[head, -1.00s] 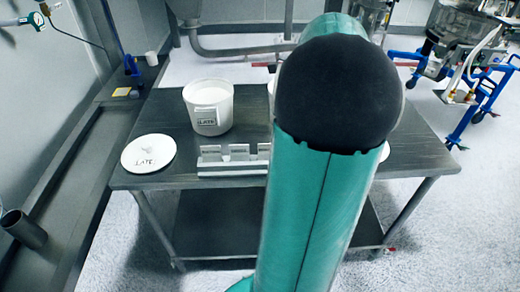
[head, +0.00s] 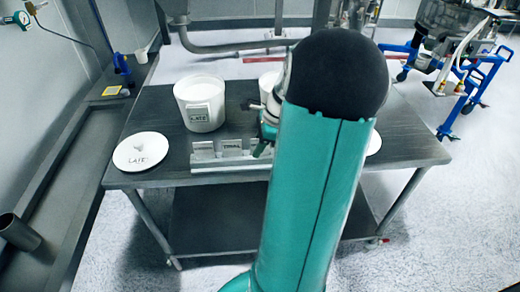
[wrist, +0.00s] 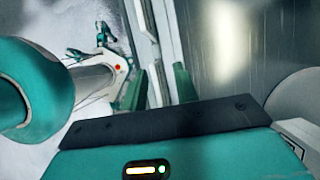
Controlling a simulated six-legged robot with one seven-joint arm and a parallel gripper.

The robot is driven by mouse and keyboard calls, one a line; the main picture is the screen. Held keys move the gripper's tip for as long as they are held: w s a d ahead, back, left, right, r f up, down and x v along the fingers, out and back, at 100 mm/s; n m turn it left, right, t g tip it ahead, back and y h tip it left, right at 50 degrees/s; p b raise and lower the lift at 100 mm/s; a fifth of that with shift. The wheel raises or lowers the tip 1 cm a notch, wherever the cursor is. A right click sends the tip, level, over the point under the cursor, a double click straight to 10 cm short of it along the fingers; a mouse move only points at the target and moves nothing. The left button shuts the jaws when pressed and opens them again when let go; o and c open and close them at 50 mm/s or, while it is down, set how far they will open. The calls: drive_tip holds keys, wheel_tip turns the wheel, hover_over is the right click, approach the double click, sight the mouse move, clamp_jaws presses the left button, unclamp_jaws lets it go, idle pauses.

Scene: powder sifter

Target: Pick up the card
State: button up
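A grey card holder (head: 217,161) stands along the front of the dark table. A small pale card (head: 203,148) stands upright in its left slot and a labelled card (head: 232,146) in its middle. The right end of the holder is hidden by my arm. My gripper (head: 261,149) is at the holder's right part, with a green finger pointing down there; whether it touches is unclear. In the wrist view its two green fingers (wrist: 157,88) stand apart, with no card clearly between them.
A white labelled bucket (head: 200,105) stands behind the holder, with a second bucket (head: 268,82) partly hidden by my arm. A white lid (head: 141,151) lies at the table's (head: 155,112) left front. Another lid (head: 374,144) shows at right.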

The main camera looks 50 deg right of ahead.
clamp_jaws()
idle(0.3)
